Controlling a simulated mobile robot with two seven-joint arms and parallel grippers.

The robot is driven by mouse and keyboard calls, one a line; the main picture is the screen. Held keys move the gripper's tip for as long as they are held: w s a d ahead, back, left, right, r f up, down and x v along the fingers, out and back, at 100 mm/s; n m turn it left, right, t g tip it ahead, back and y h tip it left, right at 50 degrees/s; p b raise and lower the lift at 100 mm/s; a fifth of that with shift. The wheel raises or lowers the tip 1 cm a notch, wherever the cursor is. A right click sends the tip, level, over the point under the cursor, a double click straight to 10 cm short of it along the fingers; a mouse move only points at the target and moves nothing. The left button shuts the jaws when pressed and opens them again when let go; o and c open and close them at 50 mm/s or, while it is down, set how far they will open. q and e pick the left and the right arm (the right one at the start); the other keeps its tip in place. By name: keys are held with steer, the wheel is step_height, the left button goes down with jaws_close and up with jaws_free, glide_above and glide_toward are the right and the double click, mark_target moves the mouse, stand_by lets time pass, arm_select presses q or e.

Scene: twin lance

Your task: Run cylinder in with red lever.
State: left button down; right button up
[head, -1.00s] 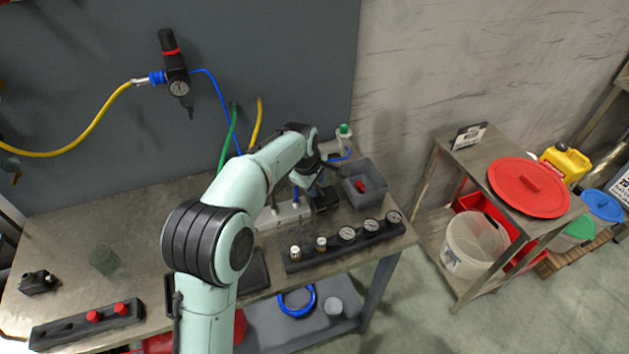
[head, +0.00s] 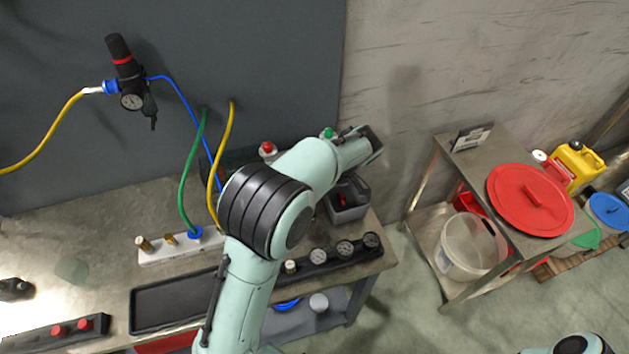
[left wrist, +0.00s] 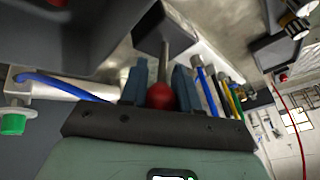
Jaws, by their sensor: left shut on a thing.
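In the left wrist view, the red lever (left wrist: 160,94) shows as a round red knob on a metal rod that runs to a dark block. My left gripper (left wrist: 160,88) has its two blue-grey fingers on either side of the knob, shut on it. In the head view my left arm hides the lever and fingertips. A white block (head: 180,246) with brass fittings and a green hose lies on the bench. My right gripper is out of view.
A red-topped button (head: 268,149) and a green-topped button (head: 328,132) stand behind my arm. A grey bin (head: 350,212) and a gauge strip (head: 335,262) are on the bench's right. Hoses (head: 190,165) hang at the back. A side table (head: 478,150) stands further right.

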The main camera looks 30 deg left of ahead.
arm_select(q)
steer(key=shift+d+f+g, duration=0.2)
steer(key=shift+d+g, duration=0.05)
steer(key=shift+g, duration=0.05)
steer(key=shift+d+f+y, duration=0.1)
steer(key=shift+f+y, duration=0.05)
steer(key=shift+y, duration=0.15)
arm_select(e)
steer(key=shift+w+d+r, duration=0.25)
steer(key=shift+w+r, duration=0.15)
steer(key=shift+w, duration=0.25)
arm_select(q)
steer(key=shift+s, duration=0.1)
steer(key=c, duration=0.9)
jaws_free()
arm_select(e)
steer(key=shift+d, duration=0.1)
arm_select(q)
steer(key=shift+r, duration=0.25)
steer(key=shift+w+p+v, duration=0.15)
steer(key=shift+p+v, duration=0.45)
steer(key=shift+v, duration=2.7)
steer(key=shift+w+p+v, duration=0.1)
steer(key=shift+p+v, duration=0.5)
steer(key=shift+v, duration=2.7)
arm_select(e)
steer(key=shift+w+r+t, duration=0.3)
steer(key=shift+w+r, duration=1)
